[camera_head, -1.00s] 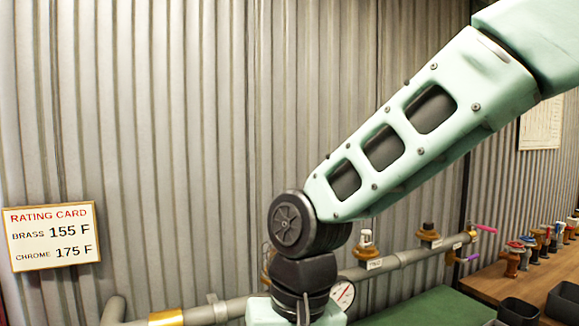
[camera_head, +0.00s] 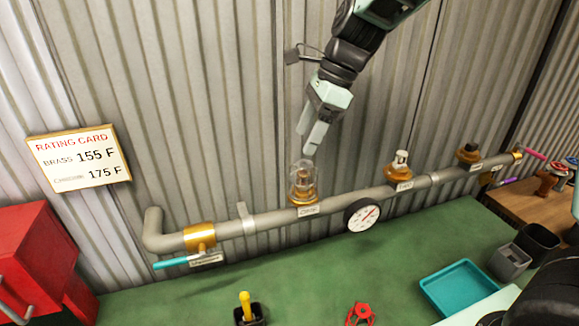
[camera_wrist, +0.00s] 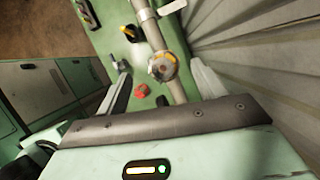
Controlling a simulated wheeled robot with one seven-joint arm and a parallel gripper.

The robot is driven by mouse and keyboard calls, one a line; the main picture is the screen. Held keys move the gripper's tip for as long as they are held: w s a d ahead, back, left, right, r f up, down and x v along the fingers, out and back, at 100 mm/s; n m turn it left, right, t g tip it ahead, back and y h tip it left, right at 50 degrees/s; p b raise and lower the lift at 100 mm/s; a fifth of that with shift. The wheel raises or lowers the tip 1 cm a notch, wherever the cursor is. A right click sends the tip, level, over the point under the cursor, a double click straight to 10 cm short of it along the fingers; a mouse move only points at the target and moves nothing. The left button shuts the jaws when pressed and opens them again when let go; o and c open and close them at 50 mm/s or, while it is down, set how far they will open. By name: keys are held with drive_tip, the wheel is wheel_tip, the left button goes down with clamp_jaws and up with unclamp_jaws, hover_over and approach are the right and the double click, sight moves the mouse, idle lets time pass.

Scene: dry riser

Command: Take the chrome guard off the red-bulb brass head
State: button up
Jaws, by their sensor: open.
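A brass head (camera_head: 304,196) stands upright on the grey pipe, with a clear-looking wire guard (camera_head: 302,174) around its top. I cannot make out the bulb's colour. The head also shows in the wrist view (camera_wrist: 163,68), between my fingers but farther down. My gripper (camera_head: 309,148) is open and empty, pointing down just above the guard, apparently without touching it. Two other brass fittings sit farther right on the pipe, one with a white top (camera_head: 401,162) and one with a dark top (camera_head: 468,150).
A round gauge (camera_head: 362,215) hangs on the pipe to the right. A teal-handled valve (camera_head: 178,261) is at left. On the green bench are a red handwheel (camera_head: 360,313), a yellow-handled tool in a black holder (camera_head: 246,306) and a teal tray (camera_head: 461,288). The corrugated wall stands close behind.

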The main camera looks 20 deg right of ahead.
sight(291, 166)
drive_tip(key=p+x, duration=0.1)
drive_tip(key=x, duration=1)
drive_tip(key=shift+a+f, duration=0.1)
drive_tip(key=shift+f, duration=0.05)
drive_tip(key=c, duration=1.1)
drive_tip(key=shift+p, duration=0.35)
drive_tip(key=shift+r, duration=0.25)
drive_tip(key=shift+c, duration=0.3)
drive_tip(key=shift+r, duration=0.15)
clamp_jaws()
wheel_tip(291, 166, up, 8)
drive_tip(key=p, duration=0.8)
